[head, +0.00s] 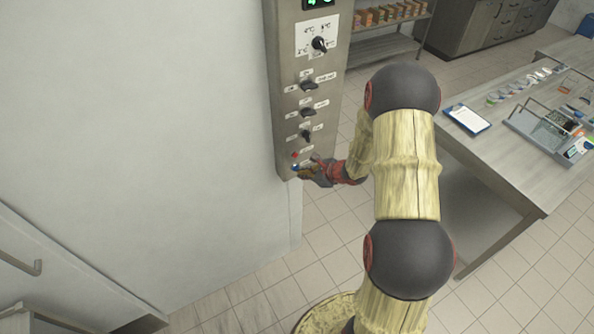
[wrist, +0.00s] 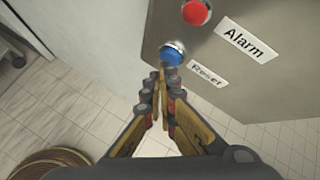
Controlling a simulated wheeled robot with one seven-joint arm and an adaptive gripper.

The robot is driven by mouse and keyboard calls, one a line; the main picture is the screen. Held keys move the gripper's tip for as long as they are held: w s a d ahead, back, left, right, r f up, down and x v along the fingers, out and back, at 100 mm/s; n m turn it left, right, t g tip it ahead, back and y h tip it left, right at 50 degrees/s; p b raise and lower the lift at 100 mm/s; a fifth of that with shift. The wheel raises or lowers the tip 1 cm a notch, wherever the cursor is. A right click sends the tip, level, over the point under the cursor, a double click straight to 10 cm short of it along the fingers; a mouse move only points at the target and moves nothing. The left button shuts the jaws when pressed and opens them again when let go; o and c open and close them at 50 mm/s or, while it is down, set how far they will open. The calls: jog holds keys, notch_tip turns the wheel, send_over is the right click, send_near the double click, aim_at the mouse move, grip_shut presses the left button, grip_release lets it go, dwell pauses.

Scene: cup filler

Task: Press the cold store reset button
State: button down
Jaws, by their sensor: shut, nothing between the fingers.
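The blue reset button (wrist: 172,54) sits in a silver collar on the metal control panel (head: 285,135), next to a label reading "Reset" (wrist: 207,76). In the head view the button (head: 295,167) shows small at the panel's bottom, just by the fingertips. My gripper (wrist: 160,75) is shut and empty, its fingertips just below the blue button in the wrist view. I cannot tell whether they touch it. My gripper also shows in the head view (head: 303,172), reaching in from the right.
A red button (wrist: 196,12) labelled "Alarm" (wrist: 251,44) is beside the reset button. Several black knobs (head: 308,85) sit higher on the panel. A steel table (head: 500,170) with a clipboard (head: 467,118) and a rack stands at right. Tiled floor lies below the panel.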

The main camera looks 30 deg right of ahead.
jog(key=shift+s, duration=0.4)
jog(key=s+b, duration=0.2)
jog(key=s, duration=0.4)
dwell(0.3)
jog(key=shift+d, duration=0.1)
dwell(0.7)
